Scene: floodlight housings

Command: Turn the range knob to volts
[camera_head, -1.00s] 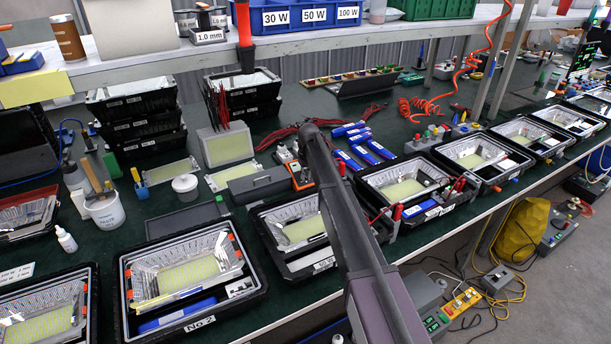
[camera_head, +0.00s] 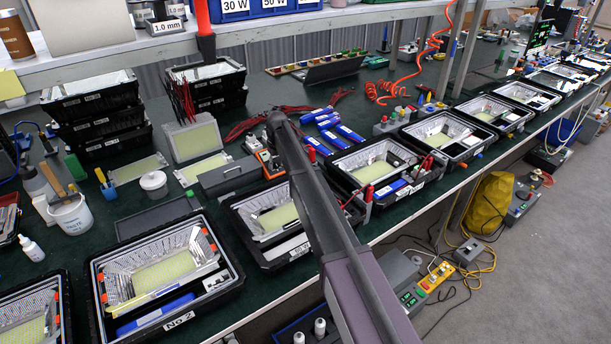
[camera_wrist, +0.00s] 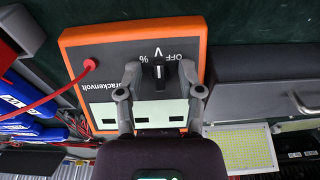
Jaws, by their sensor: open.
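The meter (camera_wrist: 185,30) has an orange rim and a grey face, and shows upside down in the wrist view. Its small dark range knob (camera_wrist: 159,74) sits near the OFF, V and % labels, with the V just above it in the picture. A pale mark shows on the knob, but it is too small to tell surely which label it points to. My gripper (camera_wrist: 159,70) is open, with one finger on each side of the knob and gaps between. In the head view the orange meter (camera_head: 265,159) stands beside my arm, which hides the gripper's fingers.
A red lead (camera_wrist: 60,92) plugs into the meter's face. A grey box (camera_wrist: 258,82) with a handle stands close beside the meter. Blue-labelled packs (camera_wrist: 20,98) lie on the other side. Black floodlight housings (camera_head: 168,275) line the bench's front edge.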

